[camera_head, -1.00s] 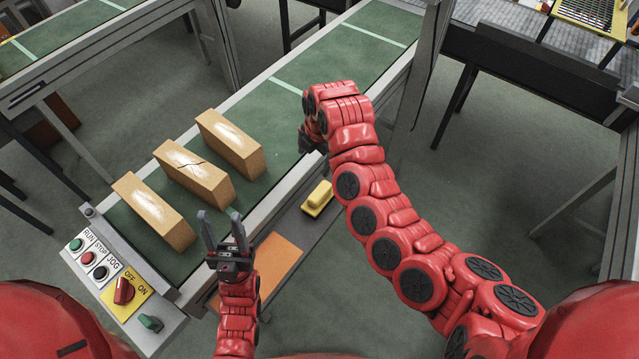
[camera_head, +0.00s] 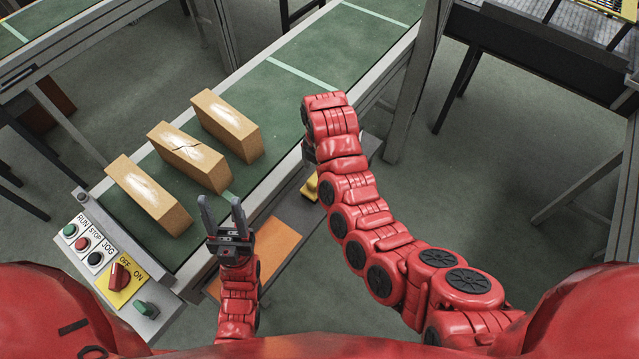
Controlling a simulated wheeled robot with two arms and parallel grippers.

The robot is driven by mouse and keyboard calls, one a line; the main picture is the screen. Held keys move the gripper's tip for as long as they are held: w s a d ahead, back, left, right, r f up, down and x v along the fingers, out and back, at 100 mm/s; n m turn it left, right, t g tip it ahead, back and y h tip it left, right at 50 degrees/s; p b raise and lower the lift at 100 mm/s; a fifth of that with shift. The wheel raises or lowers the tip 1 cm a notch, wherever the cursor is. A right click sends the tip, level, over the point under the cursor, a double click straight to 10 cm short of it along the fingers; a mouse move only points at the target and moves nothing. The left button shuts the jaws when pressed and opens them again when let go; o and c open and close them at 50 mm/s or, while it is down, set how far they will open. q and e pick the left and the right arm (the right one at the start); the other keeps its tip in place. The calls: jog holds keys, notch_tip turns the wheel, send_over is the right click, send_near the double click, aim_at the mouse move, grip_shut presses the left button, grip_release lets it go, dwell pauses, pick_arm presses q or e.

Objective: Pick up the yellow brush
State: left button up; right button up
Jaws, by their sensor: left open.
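The yellow brush (camera_head: 310,188) lies on a grey shelf (camera_head: 289,213) beside the conveyor, below belt level. My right arm covers part of it, so only its left portion shows. My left gripper (camera_head: 222,201) is open and empty, fingers pointing up the picture, near the belt's front edge and left of the brush. My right gripper (camera_head: 308,150) is almost wholly hidden behind my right arm's end, just above the brush in the picture. Only a small dark part of it shows, and I cannot see its fingers.
Three tan bricks lie on the green conveyor belt (camera_head: 290,108); the middle brick (camera_head: 189,157) is cracked. An orange board (camera_head: 270,250) lies on the shelf near my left gripper. A control panel (camera_head: 110,262) with buttons and a switch stands at the lower left.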

aim_at(308, 191)
jog(key=shift+f, duration=0.3)
jog(key=shift+f+p, duration=0.4)
jog(key=shift+p, duration=0.15)
notch_tip(308, 191, down, 3)
jog(key=shift+a+f+p, duration=0.1)
jog(key=shift+a+p, duration=0.05)
jog(key=shift+p, duration=0.45)
jog(key=shift+f, duration=0.55)
jog(key=shift+c, duration=0.2)
jog(key=shift+w, duration=0.1)
jog(key=c, duration=1.5)
